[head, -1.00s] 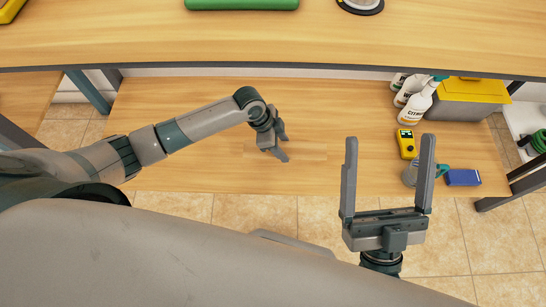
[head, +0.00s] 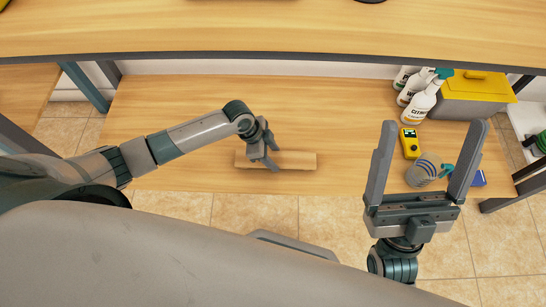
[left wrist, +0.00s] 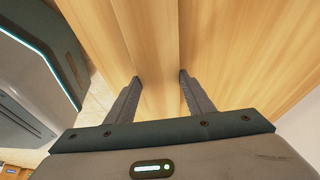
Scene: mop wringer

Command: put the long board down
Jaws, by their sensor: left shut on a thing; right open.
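The long board (head: 295,160) is a narrow pale wooden piece, close in colour to the lower shelf (head: 180,110) beneath it. It lies level, left to right, near the shelf's front edge in the head view. My left gripper (head: 270,157) is shut on it, near its middle. In the left wrist view the board (left wrist: 155,75) runs between the two fingers (left wrist: 160,78). I cannot tell whether it touches the shelf. My right gripper (head: 432,124) is open and empty, fingers pointing away, in front of the shelf's right part.
Spray bottles (head: 420,103) and a grey box with a yellow lid (head: 475,98) stand at the shelf's back right. A yellow device (head: 410,143), a striped round item (head: 422,169) and a partly hidden blue block (head: 479,179) are near my right gripper. The shelf's left and middle are clear.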

